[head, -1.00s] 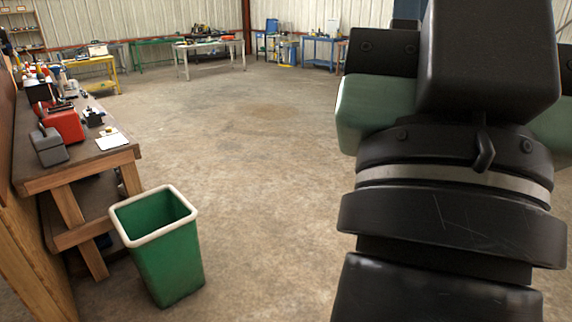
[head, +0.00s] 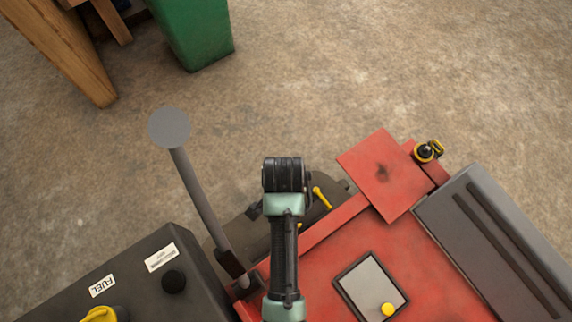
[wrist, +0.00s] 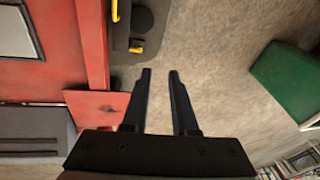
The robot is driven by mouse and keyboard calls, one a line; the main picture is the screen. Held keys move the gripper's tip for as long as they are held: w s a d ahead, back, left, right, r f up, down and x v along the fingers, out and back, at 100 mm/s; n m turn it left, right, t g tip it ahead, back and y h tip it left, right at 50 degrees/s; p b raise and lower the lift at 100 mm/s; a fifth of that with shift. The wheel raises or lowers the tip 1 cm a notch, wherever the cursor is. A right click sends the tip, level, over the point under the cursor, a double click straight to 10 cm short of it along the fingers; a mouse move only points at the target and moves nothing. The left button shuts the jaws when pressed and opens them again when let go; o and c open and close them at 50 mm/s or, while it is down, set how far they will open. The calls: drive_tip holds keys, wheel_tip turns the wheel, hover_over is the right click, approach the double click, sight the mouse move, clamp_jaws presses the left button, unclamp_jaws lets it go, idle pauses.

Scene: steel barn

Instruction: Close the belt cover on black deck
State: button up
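A black deck (head: 255,232) lies beside the red machine body (head: 360,250), partly hidden by my arm in the head view. A yellow handle (head: 321,197) stands at its edge. In the wrist view the black deck (wrist: 122,72) is at top centre, with yellow parts (wrist: 137,49) and a round dark grey piece on it. I cannot tell which piece is the belt cover or how far open it is. My gripper (wrist: 160,71) is open and empty, its two fingers apart over the floor. The fingers are not visible in the head view.
A red square plate (head: 382,175) sticks out at the machine's corner, near a black-and-yellow knob (head: 428,151). A grey lever with a round top (head: 170,128) rises left of my arm. A black fuel box (head: 150,280) is at lower left. A green bin (head: 195,35) stands beyond open floor.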

drive_tip(key=s+f+m+g+b, duration=0.1)
drive_tip(key=s+f+g+b, duration=0.15)
drive_tip(key=s+f, duration=0.65)
drive_tip(key=shift+g, duration=0.35)
wheel_tip(320, 180, down, 12)
drive_tip(key=b, duration=0.4)
drive_tip(key=shift+w+d, duration=0.1)
drive_tip(key=shift+w, duration=0.05)
clamp_jaws()
idle(0.4)
